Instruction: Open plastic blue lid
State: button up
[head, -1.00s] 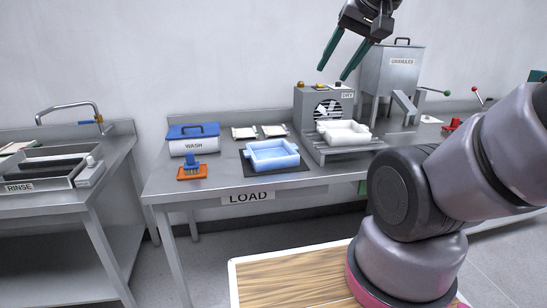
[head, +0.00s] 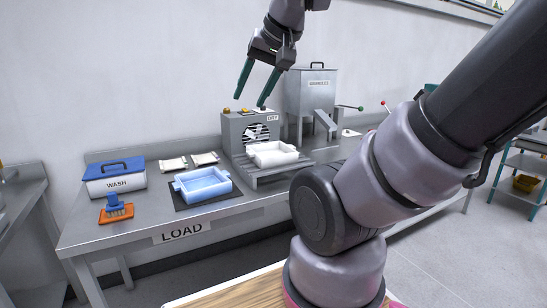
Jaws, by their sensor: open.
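The lid looks closed. My gripper (head: 250,102) has two green fingers spread apart and nothing between them. It hangs in the air in front of the wall, above the grey DRY unit, well to the right of the lid and higher than it.
An orange-based blue brush (head: 117,212) stands just in front of the WASH container. A light blue tray (head: 205,186) lies on a dark mat, and a white tray (head: 272,153) is by the DRY unit (head: 240,130). A GRANULES hopper (head: 311,98) stands further right.

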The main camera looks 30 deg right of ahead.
aim_at(97, 170)
jog(key=i+j, duration=0.1)
jog(key=i, duration=0.4)
jog(key=i+j, duration=0.15)
jog(key=i, duration=0.4)
jog(key=u, duration=0.05)
